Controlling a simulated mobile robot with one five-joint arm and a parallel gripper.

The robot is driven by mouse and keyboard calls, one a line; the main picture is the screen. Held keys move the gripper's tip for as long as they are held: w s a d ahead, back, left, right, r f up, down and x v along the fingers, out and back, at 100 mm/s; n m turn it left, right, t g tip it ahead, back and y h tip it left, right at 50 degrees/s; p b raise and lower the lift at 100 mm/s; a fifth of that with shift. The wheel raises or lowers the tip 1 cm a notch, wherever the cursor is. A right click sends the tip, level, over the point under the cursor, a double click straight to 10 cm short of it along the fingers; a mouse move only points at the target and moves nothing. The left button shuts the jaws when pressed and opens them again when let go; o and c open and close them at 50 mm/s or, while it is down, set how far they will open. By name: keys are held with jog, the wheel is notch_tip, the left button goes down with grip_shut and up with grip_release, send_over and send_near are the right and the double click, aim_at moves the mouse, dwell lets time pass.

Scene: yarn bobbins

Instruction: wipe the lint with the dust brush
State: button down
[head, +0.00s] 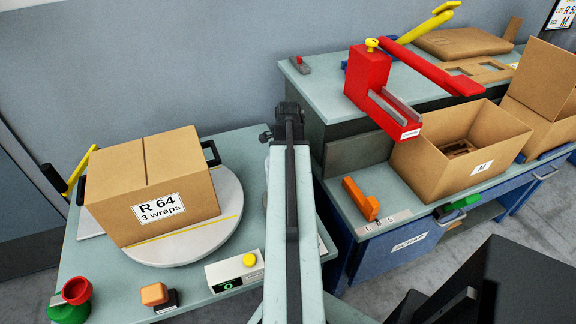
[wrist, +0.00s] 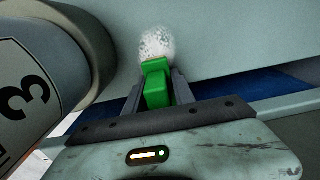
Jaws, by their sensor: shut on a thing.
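My gripper (wrist: 155,82) shows in the wrist view with its two dark fingers closed on the green handle of the dust brush (wrist: 157,88). A white, fuzzy, rounded mass (wrist: 157,43) sits at the far end of the green handle, against a pale grey-green surface. I cannot tell whether it is the brush's bristles, lint, or both. No separate lint is clear in either view. In the head view my arm runs up the middle and hides the gripper and the brush.
A large grey round body (wrist: 45,70) with a label stands close at left in the wrist view. In the head view, a carton marked R 64 (head: 150,185) sits on a round plate (head: 225,225) at left. Open carton (head: 415,165) and red fixture (head: 367,80) stand right.

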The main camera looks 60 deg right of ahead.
jog(key=shift+s+f+p, duration=0.1)
jog(key=shift+s+p, duration=0.25)
jog(key=shift+s, duration=0.25)
jog(key=shift+d+r+p, duration=0.25)
jog(key=shift+r+p, duration=0.65)
jog(key=shift+p, duration=0.2)
jog(key=shift+r+p, duration=0.3)
jog(key=shift+r, duration=0.05)
jog(key=shift+r+p, duration=0.25)
jog(key=shift+p, duration=0.05)
notch_tip(320, 180, up, 17)
jog(key=p, duration=1.7)
jog(key=shift+r, duration=0.15)
